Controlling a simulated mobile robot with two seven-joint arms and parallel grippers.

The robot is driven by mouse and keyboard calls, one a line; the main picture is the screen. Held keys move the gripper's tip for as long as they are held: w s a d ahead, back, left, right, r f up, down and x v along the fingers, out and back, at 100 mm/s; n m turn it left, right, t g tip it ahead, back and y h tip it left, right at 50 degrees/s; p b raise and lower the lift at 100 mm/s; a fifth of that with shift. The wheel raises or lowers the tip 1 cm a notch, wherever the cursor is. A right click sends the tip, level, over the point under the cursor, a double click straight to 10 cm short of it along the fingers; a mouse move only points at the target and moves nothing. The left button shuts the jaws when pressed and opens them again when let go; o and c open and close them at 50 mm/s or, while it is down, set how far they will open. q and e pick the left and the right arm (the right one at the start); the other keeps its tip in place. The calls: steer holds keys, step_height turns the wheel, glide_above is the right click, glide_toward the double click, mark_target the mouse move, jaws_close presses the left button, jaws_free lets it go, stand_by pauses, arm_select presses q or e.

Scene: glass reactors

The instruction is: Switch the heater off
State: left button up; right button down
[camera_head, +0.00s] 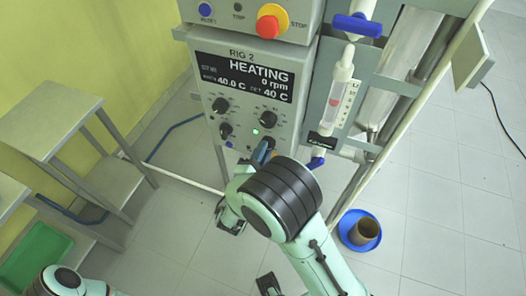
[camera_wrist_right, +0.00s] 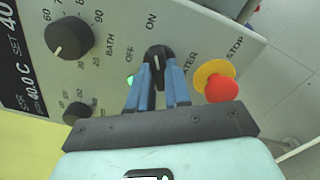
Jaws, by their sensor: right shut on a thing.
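The heater switch is a black knob (camera_wrist_right: 158,58) on the grey control panel (camera_head: 205,65). In the right wrist view its white mark points roughly toward the word ON, and a partly hidden label ends in "ATER". My right gripper (camera_wrist_right: 158,88) has its blue fingers closed on both sides of this knob. In the head view the right gripper (camera_head: 262,152) reaches the panel's lower edge, where my wrist hides much of it. The display (camera_head: 243,78) reads HEATING, 0 rpm, 40.0 C and SET 40 C. A green light (camera_head: 255,131) glows beside the knob.
A red and yellow stop button (camera_wrist_right: 220,88) sits close right of the gripper in the wrist view. Dials (camera_head: 269,119) lie above the switch. A glass tube with blue valves (camera_head: 357,25) stands right of the panel. A blue dish with a brown cup (camera_head: 362,232) is on the floor.

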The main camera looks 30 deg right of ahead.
arm_select(q)
steer(key=shift+r, duration=0.15)
steer(key=w+r+p, duration=0.5)
steer(key=r+p, duration=0.4)
steer(key=r, duration=0.1)
steer(key=shift+t, duration=0.4)
arm_select(e)
steer(key=shift+n, duration=6)
arm_select(q)
steer(key=shift+w, duration=0.15)
arm_select(e)
steer(key=shift+f, duration=0.1)
steer(key=c, duration=1.1)
jaws_free()
steer(key=shift+o, duration=0.2)
steer(key=shift+s, duration=0.1)
